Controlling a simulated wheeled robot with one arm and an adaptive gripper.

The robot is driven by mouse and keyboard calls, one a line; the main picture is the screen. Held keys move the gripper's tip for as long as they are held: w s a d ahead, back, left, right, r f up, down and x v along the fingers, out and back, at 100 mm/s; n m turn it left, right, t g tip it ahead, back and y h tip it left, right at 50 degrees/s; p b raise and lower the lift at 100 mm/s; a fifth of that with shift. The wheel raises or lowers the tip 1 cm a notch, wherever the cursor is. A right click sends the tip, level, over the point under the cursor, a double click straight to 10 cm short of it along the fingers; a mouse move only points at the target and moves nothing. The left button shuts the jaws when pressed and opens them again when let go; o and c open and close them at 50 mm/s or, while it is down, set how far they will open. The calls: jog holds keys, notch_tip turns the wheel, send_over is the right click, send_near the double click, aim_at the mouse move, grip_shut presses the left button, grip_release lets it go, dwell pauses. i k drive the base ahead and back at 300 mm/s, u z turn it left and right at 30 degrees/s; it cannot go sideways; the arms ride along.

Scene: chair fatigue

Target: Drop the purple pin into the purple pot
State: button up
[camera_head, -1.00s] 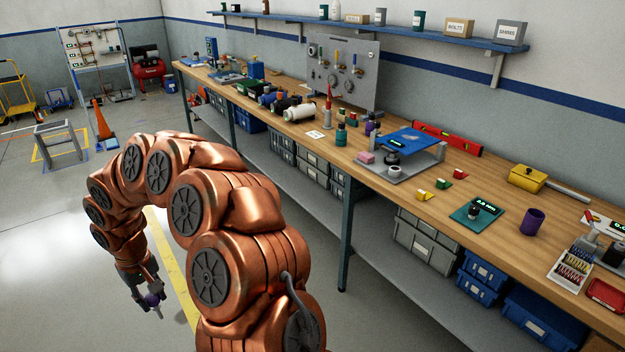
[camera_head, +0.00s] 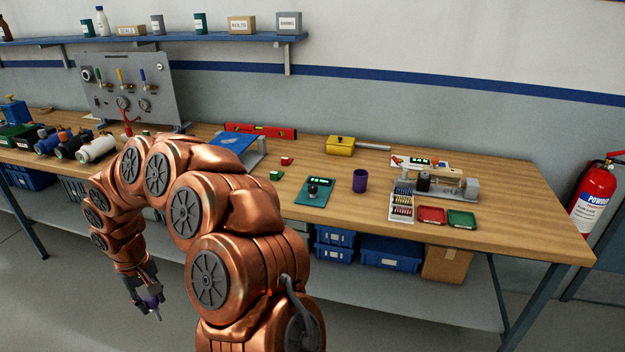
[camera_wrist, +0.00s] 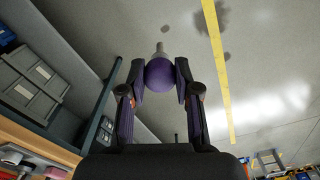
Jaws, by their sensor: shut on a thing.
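My gripper (camera_head: 148,300) hangs low at the left in the head view, in front of the workbench and below its top. It is shut on the purple pin (camera_wrist: 160,75), which has a round purple body and a grey tip pointing away from the fingers. The pin also shows small in the head view (camera_head: 153,303). The purple pot (camera_head: 360,181) stands upright on the bench top, right of my arm and well apart from my gripper. The inside of the pot is mostly hidden.
A teal scale (camera_head: 314,192) lies left of the pot on the wooden bench (camera_head: 510,190). A fire extinguisher (camera_head: 594,195) is at the far right.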

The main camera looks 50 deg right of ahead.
aim_at(359, 189)
jog(key=z, duration=1.45)
